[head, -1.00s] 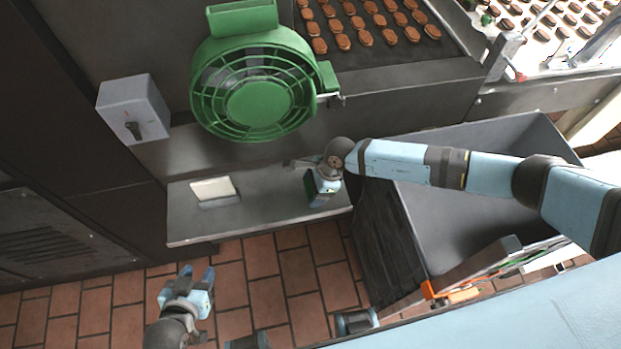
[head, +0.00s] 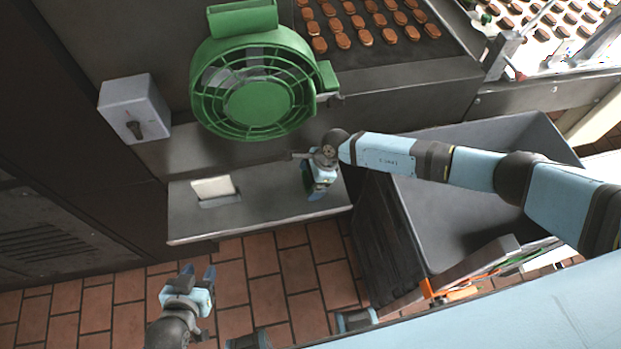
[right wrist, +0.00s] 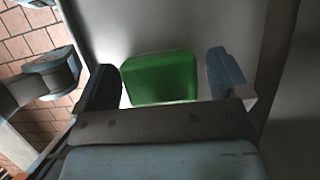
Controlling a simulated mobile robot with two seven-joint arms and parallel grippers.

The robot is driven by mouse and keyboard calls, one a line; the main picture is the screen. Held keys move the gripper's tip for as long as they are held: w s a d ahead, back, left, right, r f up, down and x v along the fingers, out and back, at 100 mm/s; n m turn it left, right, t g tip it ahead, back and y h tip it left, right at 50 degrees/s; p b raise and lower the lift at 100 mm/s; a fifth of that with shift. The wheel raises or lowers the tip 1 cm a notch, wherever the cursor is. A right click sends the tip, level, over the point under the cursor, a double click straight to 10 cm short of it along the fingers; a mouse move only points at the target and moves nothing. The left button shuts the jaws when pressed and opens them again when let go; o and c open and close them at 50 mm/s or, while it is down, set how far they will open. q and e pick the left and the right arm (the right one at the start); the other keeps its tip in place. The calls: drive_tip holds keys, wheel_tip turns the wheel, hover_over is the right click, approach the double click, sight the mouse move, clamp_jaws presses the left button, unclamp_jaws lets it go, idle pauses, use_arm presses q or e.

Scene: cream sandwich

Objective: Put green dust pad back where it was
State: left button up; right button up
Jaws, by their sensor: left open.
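The green dust pad (right wrist: 160,78) lies on the grey shelf surface between the fingers of my right gripper (right wrist: 166,82) in the right wrist view. A gap shows between the pad and the right-hand finger, so the gripper is open around it. In the head view my right gripper (head: 313,192) points down at the right end of the metal shelf (head: 260,205) and hides the pad. My left gripper (head: 198,276) is open and empty, low in front of the shelf above the tiled floor.
A white pad (head: 213,188) lies at the shelf's left part. A green fan (head: 255,100) hangs above the shelf, beside a grey switch box (head: 134,108). A large grey bin (head: 470,230) stands to the right, under my right arm. A conveyor with brown biscuits (head: 375,40) runs behind.

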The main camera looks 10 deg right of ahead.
drive_tip(key=shift+r, duration=0.1)
drive_tip(key=shift+d+r, duration=0.2)
drive_tip(key=shift+r, duration=0.05)
drive_tip(key=v, duration=0.2)
drive_tip(key=shift+d+r, duration=0.2)
drive_tip(key=shift+r, duration=0.15)
drive_tip(key=d+b, duration=0.3)
drive_tip(key=d, duration=0.8)
drive_tip(key=shift+d+f, duration=0.15)
drive_tip(key=shift+d, duration=0.2)
